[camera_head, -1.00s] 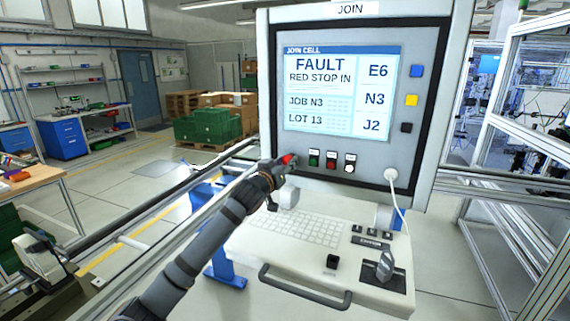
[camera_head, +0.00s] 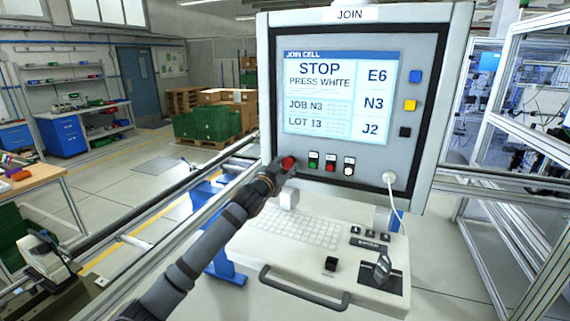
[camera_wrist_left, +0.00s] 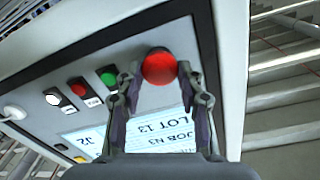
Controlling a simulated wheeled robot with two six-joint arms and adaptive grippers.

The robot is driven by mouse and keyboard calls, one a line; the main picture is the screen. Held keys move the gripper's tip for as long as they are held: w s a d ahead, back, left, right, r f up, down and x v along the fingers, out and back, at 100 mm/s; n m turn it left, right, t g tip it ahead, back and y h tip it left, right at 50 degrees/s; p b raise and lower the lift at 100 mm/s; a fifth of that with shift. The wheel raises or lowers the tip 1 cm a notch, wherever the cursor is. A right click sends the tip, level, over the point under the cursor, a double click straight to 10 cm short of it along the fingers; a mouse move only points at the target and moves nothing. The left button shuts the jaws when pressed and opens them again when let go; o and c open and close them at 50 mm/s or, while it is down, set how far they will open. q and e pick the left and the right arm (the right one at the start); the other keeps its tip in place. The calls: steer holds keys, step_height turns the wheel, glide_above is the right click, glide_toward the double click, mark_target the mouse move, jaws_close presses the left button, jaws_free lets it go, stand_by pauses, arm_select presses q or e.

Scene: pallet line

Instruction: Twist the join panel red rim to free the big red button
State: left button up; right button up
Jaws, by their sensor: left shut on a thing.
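The join panel (camera_head: 350,165) stands in the middle of the head view, and its screen (camera_head: 335,95) reads "STOP PRESS WHITE". The big red button (camera_head: 289,162) sits at the panel's lower left corner. In the left wrist view the big red button (camera_wrist_left: 159,67) is round and lies between the two fingertips. My left gripper (camera_head: 283,168) is at the button, shut on its red rim, and it also shows in the left wrist view (camera_wrist_left: 160,78). The gripper partly hides the button in the head view. My right gripper is in neither view.
Green (camera_head: 313,160), small red (camera_head: 331,162) and white (camera_head: 348,166) buttons sit in a row right of the big red one. A keyboard shelf (camera_head: 300,250) juts out below. A metal rail (camera_head: 150,220) runs at left. A white cable (camera_head: 400,205) hangs from the panel.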

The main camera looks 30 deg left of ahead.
arm_select(q)
steer(key=shift+m, duration=0.6)
steer(key=o, duration=1.2)
steer(key=shift+w, duration=0.1)
step_height(320, 180, up, 10)
